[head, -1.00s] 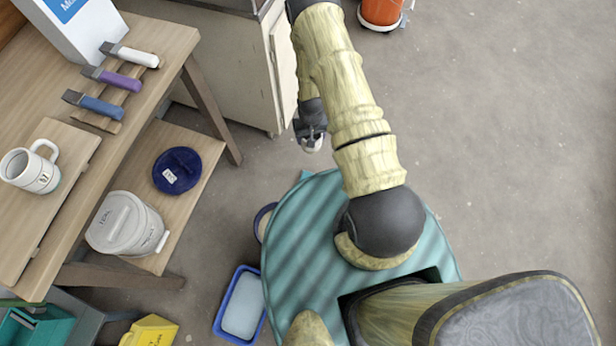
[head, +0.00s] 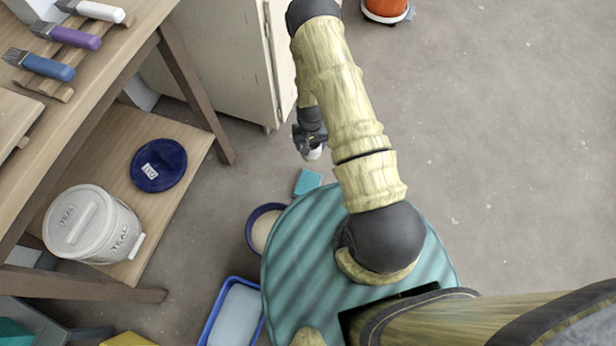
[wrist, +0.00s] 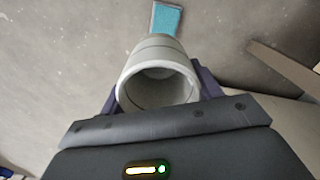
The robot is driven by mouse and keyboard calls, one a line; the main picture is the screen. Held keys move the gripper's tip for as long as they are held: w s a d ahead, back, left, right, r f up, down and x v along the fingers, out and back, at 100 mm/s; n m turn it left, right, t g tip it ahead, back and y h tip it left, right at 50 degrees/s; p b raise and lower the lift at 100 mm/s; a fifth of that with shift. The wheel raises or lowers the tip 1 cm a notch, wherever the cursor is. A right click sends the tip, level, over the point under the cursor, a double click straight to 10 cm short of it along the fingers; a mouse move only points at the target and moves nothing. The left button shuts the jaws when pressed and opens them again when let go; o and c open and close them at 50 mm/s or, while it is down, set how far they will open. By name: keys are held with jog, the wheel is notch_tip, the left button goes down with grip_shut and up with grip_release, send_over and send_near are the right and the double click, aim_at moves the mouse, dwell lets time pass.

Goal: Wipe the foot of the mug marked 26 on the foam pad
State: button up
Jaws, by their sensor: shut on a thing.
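My gripper (head: 311,138) is shut on a pale grey-white mug, held low over the floor. In the head view only a small pale part of the mug (head: 314,153) shows below the jaws. In the wrist view the mug (wrist: 158,80) sits between the jaws (wrist: 158,92) with its open mouth towards the camera. No number shows on it, and its foot is hidden. A teal rectangular pad (head: 308,181), which looks like the foam pad, lies just below the mug in the head view. It also shows beyond the mug in the wrist view (wrist: 166,19).
A dark blue bowl (head: 250,236) and a blue tray (head: 213,312) of pale liquid stand beside my base. A bucket marked TEAL (head: 92,225) and a blue lid (head: 158,165) are on the table's low shelf.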

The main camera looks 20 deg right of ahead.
notch_tip(320, 180, down, 27)
jog(key=w+m+b, duration=0.2)
jog(key=m+b, duration=0.1)
jog(key=b, duration=2.5)
jog(key=shift+w, duration=0.15)
jog(key=shift+a+f, duration=0.1)
jog(key=shift+f, duration=0.05)
notch_tip(320, 180, down, 5)
jog(key=b, duration=0.4)
jog(key=shift+b, duration=0.3)
jog(key=shift+f, duration=0.4)
jog(key=shift+s+a+p, duration=0.4)
jog(key=shift+s+a, duration=0.15)
jog(key=shift+s, duration=0.2)
jog(key=shift+s+a+p, duration=0.35)
jog(key=shift+s+a, duration=0.15)
jog(key=shift+s, duration=0.2)
jog(key=b, duration=0.1)
send_over(311, 176)
jog(key=shift+s+f, duration=0.1)
